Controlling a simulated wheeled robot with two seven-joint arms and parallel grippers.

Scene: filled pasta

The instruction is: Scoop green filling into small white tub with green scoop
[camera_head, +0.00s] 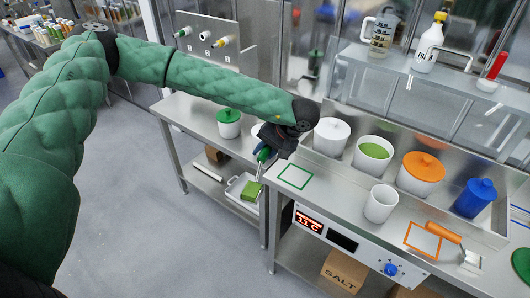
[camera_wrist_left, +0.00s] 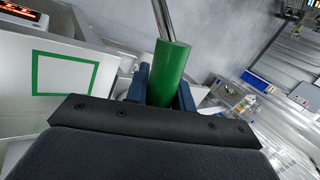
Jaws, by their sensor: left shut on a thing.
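My left gripper (camera_head: 264,154) is shut on the green scoop's handle (camera_wrist_left: 169,72) and holds it in the air at the left end of the counter. In the head view the scoop's metal shaft (camera_head: 260,172) points down, past the counter's edge. A green block-like patch (camera_head: 251,190) shows at its lower end; I cannot tell whether it is on the scoop or lies behind it. The green filling (camera_head: 373,150) is in a white round container (camera_head: 371,163) at the counter's back. The small white tub (camera_head: 381,205) stands upright nearer the front. My right gripper is out of view.
A green square outline (camera_head: 295,177) on the counter is empty. An orange-handled scoop (camera_head: 442,232) lies by an orange outline (camera_head: 407,240).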

